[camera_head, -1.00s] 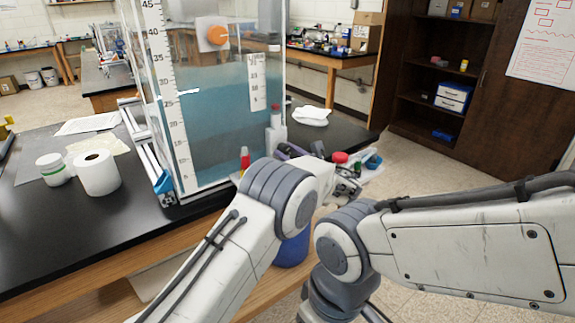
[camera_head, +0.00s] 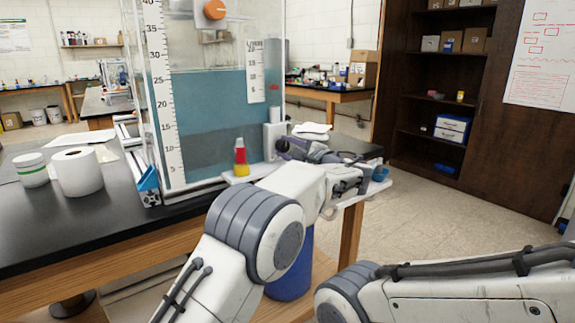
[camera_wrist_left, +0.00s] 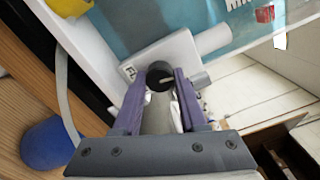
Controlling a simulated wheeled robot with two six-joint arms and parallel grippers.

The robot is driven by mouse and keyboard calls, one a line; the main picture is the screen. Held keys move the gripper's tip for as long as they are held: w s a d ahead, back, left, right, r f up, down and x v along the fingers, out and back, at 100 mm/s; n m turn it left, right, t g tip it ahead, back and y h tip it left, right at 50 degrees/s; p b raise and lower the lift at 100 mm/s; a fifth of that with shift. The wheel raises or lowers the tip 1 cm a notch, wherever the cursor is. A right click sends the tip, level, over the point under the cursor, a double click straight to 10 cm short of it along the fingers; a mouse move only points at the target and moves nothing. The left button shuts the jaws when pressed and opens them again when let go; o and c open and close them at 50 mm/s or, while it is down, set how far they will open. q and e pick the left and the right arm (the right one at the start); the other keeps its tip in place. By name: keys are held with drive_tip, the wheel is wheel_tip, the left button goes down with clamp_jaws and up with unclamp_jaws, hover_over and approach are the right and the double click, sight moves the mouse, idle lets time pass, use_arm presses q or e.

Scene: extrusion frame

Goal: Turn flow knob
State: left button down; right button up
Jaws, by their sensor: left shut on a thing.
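The flow knob (camera_wrist_left: 160,76) is round and black with a pale pointer line, on a white labelled block (camera_wrist_left: 150,58) beside the tank, in the left wrist view. My left gripper (camera_wrist_left: 157,80) has its two purple fingers on either side of the knob, shut on it. In the head view this gripper (camera_head: 290,150) reaches the tank's lower right corner, and the knob is hidden there. The clear tank (camera_head: 215,115) holds blue water and has a number scale. My right arm shows at the lower right of the head view, but its gripper is out of view.
A red and yellow bottle (camera_head: 241,158) stands by the tank's front. A paper roll (camera_head: 77,172) and a white jar (camera_head: 31,170) stand on the black bench (camera_head: 90,225) at left. A blue bin (camera_head: 293,270) is below the left arm. Open floor lies at right.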

use_arm(q)
drive_tip(key=n+b, duration=0.2)
drive_tip(key=b, duration=0.1)
drive_tip(key=n+b, duration=0.2)
drive_tip(key=n, duration=0.1)
drive_tip(key=shift+f+n+b, duration=0.2)
drive_tip(key=shift+n+b, duration=0.1)
drive_tip(key=shift+b, duration=0.1)
drive_tip(key=shift+r+n+b, duration=0.1)
drive_tip(key=shift+n+b, duration=1.35)
drive_tip(key=shift+n, duration=0.75)
drive_tip(key=shift+c, duration=2.3)
unclamp_jaws()
drive_tip(key=shift+r, duration=0.1)
drive_tip(key=v, duration=1)
drive_tip(key=shift+s+d+b, duration=0.15)
drive_tip(key=shift+s+b, duration=0.1)
drive_tip(key=shift+b, duration=0.05)
